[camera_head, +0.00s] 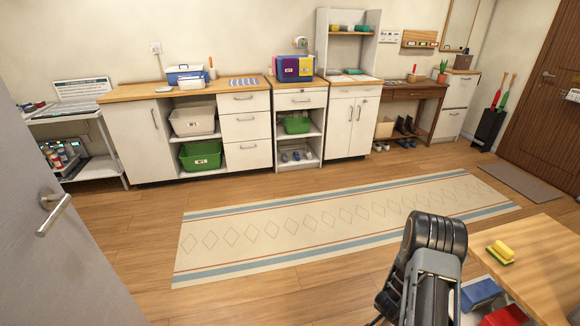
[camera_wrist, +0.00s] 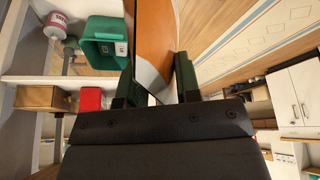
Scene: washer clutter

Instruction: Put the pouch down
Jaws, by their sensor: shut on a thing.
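The pouch (camera_wrist: 160,30), with orange and white surfaces, shows in the wrist view between the two dark green fingers of my gripper (camera_wrist: 157,78). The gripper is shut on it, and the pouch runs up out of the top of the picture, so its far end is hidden. In the head view my dark arm stands at the bottom right beside the wooden table. The pouch and fingers cannot be made out there.
A wooden tabletop (camera_head: 540,270) at right holds a yellow-green sponge (camera_head: 500,252). Blue (camera_head: 481,294) and red (camera_head: 506,316) items lie beside it. The wrist view shows a green bin (camera_wrist: 104,62), a red box (camera_wrist: 90,98) and a brown box (camera_wrist: 40,97) on shelves. The rug (camera_head: 330,225) is clear.

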